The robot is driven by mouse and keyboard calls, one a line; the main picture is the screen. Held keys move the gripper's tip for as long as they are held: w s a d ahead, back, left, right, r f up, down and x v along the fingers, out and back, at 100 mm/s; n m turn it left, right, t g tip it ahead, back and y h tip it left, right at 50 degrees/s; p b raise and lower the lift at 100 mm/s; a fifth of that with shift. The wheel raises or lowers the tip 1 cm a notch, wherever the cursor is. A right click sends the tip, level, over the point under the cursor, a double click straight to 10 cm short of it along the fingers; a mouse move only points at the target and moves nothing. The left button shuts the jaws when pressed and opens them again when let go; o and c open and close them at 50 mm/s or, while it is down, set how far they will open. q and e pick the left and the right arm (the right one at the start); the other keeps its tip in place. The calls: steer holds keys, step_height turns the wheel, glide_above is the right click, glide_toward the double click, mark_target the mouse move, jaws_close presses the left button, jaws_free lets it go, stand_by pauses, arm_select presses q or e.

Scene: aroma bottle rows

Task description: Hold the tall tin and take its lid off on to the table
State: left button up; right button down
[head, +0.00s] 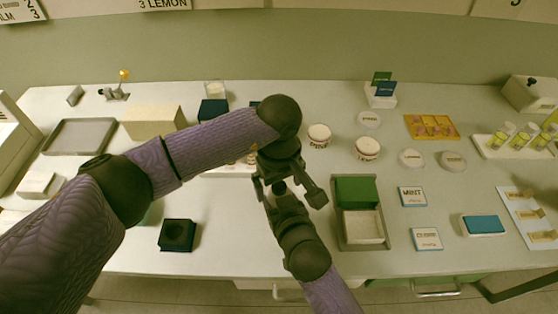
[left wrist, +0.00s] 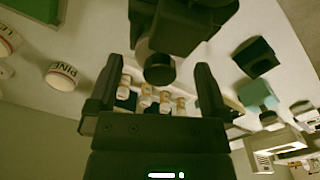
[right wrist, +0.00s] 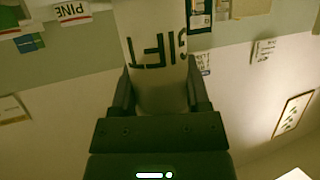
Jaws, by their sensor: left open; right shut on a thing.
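The tall tin (right wrist: 155,50) is a pale cylinder with dark lettering that reads GIFT, upside down in the right wrist view. My right gripper (right wrist: 158,80) is shut around its body. In the head view my arms hide the tin, and I cannot make out its lid. My left gripper (head: 287,193) is open above the middle of the table, close over my right gripper.
Several small bottles (left wrist: 150,98) stand in rows beyond my left fingers. A green-and-white tray (head: 343,236) lies right of my right arm, with labelled cards (head: 413,197) beyond. A dark square block (head: 178,235) sits at front left.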

arm_select(q)
steer(key=shift+f, duration=0.8)
jaws_close()
steer(key=shift+r, duration=0.15)
stand_by(0.3)
steer(key=shift+r, duration=1)
